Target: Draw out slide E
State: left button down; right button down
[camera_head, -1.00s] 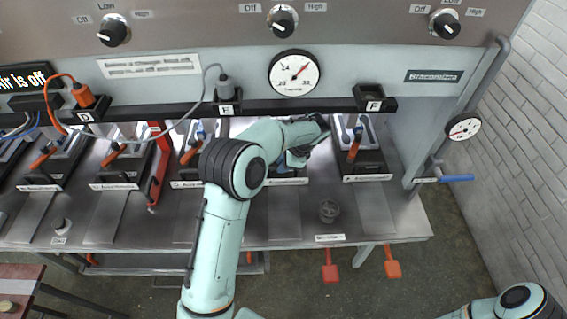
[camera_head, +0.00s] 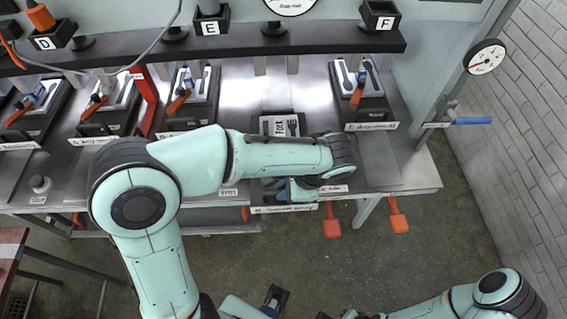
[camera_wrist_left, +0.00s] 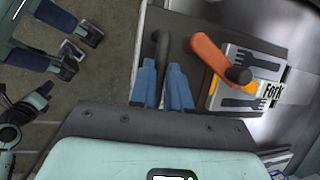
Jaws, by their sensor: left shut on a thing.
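Slide E is a dark flat slide with a white front label (camera_head: 284,208), below the E tag (camera_head: 211,28) in the head view. It stands out past the front edge of the bench. Its block marked "Fork" (camera_head: 281,127) shows behind my left forearm, and also in the wrist view (camera_wrist_left: 273,91). My left gripper (camera_wrist_left: 163,92), with blue fingers, is shut on the slide's dark bar handle (camera_wrist_left: 162,45). In the head view the wrist hides most of the grip. An orange lever (camera_wrist_left: 215,58) sits beside the handle.
Other slides with orange levers stand to the left (camera_head: 186,100) and right (camera_head: 362,95). A blue-handled valve (camera_head: 471,121) and a gauge (camera_head: 484,57) are at the right. The floor in front is open.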

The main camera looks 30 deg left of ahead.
pick_arm(q)
jog(key=s+d, duration=0.5)
jog(key=s, duration=0.3)
jog(key=shift+b, duration=0.45)
jog(key=c, duration=1.3)
grip_release()
jog(key=shift+o, duration=1)
jog(key=shift+s+d, duration=0.1)
jog(key=shift+s, duration=0.05)
